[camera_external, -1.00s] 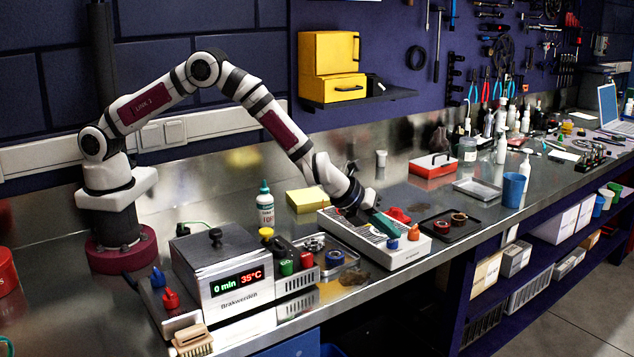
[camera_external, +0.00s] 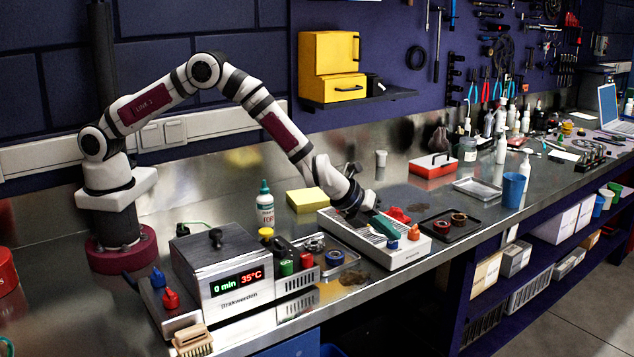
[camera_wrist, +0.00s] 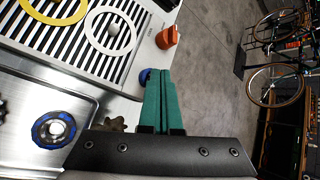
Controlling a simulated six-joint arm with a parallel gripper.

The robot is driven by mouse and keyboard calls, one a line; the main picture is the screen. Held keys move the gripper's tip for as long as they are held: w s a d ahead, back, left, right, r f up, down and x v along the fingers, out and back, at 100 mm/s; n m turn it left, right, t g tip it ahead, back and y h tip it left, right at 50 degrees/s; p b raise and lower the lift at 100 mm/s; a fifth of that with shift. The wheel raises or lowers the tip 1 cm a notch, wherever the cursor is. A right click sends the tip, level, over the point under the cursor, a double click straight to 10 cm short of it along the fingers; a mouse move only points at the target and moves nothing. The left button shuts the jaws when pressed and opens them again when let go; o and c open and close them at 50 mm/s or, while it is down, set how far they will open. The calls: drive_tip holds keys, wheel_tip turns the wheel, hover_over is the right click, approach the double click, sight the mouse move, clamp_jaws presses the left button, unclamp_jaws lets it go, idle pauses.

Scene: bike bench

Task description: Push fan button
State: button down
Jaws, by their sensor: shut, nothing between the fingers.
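A white bench unit (camera_external: 345,236) with a slotted top stands near the bench's front edge. On its front side are a blue button (camera_external: 392,244) and an orange-red button (camera_external: 413,233). I cannot read which is marked as the fan button. In the wrist view, the blue button (camera_wrist: 144,77) is partly hidden just left of the green fingertips, and the orange-red button (camera_wrist: 167,37) lies beyond them. My gripper (camera_external: 397,233) is shut and empty, its green fingers pointing down toward the blue button. I cannot tell whether they touch it.
A grey heater box (camera_external: 218,265) with a lit display and a metal tray (camera_external: 335,264) holding a blue ring stand to the left. A black tray (camera_external: 450,226) with rings lies to the right. A red part (camera_external: 398,214) sits behind the fingers.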

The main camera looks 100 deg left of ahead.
sight(388, 243)
drive_tip(key=shift+f, duration=0.25)
drive_tip(key=shift+r, duration=3.45)
